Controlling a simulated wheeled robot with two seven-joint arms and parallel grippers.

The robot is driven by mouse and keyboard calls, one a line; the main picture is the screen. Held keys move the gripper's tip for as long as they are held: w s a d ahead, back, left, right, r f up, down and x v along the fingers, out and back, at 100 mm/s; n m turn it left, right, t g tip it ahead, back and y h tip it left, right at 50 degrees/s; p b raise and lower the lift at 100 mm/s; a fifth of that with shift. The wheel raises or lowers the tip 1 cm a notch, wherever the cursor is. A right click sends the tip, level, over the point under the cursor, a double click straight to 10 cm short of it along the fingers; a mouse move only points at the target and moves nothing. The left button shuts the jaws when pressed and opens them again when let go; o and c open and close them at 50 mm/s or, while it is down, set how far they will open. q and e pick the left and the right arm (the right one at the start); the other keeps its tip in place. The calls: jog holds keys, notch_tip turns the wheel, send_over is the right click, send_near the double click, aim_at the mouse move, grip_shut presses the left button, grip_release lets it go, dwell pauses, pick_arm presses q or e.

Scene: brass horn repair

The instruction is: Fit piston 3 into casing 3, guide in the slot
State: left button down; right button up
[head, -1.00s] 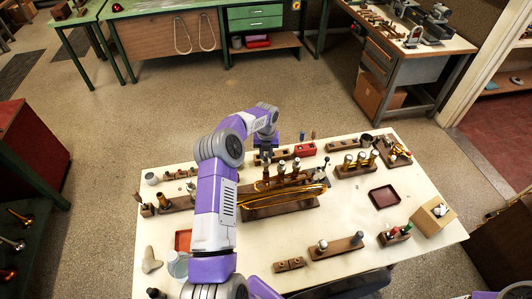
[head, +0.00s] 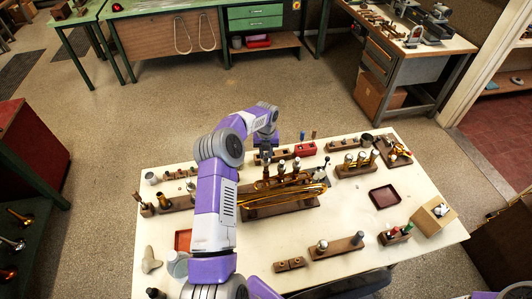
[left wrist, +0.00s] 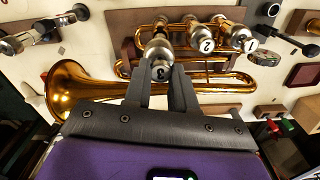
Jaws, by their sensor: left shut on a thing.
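The brass horn (head: 290,196) lies on a wooden stand near the middle of the white table. In the left wrist view its bell (left wrist: 72,88) points left. Two silver-topped pistons, marked 2 (left wrist: 205,45) and 1 (left wrist: 248,44), stand in the casings to the right. My left gripper (head: 264,158), also in the left wrist view (left wrist: 162,78), is shut on piston 3 (left wrist: 159,50), whose silver top bears a 3. Piston 3 is above the horn at the third casing's place. Casing 3, the slot and the guide are hidden, so I cannot tell how deep the piston sits. My right gripper is not in view.
A dark red tray (head: 383,197) lies right of the horn. A wooden rack with several pistons (head: 356,166) stands behind it. Bare tabletop surrounds the tray.

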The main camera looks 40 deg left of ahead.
aim_at(266, 160)
pick_arm(q)
jog(key=shift+f, duration=0.1)
jog(key=shift+f+b, duration=2.4)
jog(key=shift+f, duration=0.9)
jog(key=c, duration=0.8)
grip_release()
jog(key=shift+c, duration=0.2)
jog(key=shift+r, duration=3.85)
